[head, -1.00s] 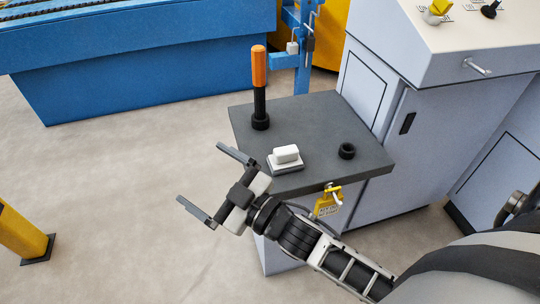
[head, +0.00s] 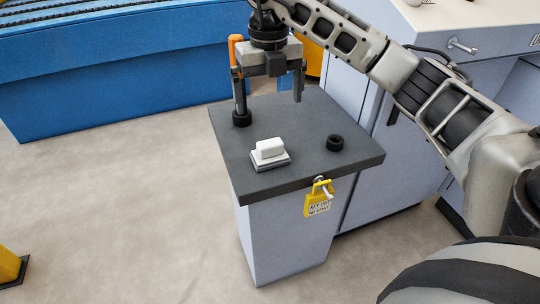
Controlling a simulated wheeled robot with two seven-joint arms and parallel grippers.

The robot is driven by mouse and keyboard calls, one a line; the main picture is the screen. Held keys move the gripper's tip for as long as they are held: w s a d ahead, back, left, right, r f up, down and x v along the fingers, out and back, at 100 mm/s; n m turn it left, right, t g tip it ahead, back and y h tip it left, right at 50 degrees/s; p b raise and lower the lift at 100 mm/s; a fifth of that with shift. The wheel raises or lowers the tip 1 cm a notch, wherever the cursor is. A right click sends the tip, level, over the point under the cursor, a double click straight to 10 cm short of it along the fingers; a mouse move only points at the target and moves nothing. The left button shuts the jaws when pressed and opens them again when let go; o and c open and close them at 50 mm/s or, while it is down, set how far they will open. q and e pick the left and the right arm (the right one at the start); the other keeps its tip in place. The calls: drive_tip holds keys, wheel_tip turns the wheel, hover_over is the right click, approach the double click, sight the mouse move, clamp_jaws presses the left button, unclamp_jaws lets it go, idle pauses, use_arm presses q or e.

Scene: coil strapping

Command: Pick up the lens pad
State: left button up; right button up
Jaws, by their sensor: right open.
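The lens pad (head: 270,149) is a small white block on a flat grey base (head: 271,164), on the front left part of the dark grey stand top. My right gripper (head: 270,101) is open and empty, pointing down above the back of the stand top, behind and above the pad. Its left finger overlaps the orange-handled tool (head: 233,50) in the picture; I cannot tell whether they touch. My left gripper is not in view.
The stand top (head: 310,113) also bears a black ring (head: 335,142) at the right and the tool's black holder (head: 242,119). A yellow padlock tag (head: 317,201) hangs at its front edge. A grey cabinet stands right, a blue machine (head: 120,90) back left.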

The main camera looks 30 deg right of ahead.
sight(270, 142)
wheel_tip(270, 142, down, 14)
drive_tip(key=shift+s+f+b, duration=0.15)
drive_tip(key=shift+f+b, duration=0.05)
drive_tip(key=shift+b, duration=0.25)
drive_tip(key=c, duration=1)
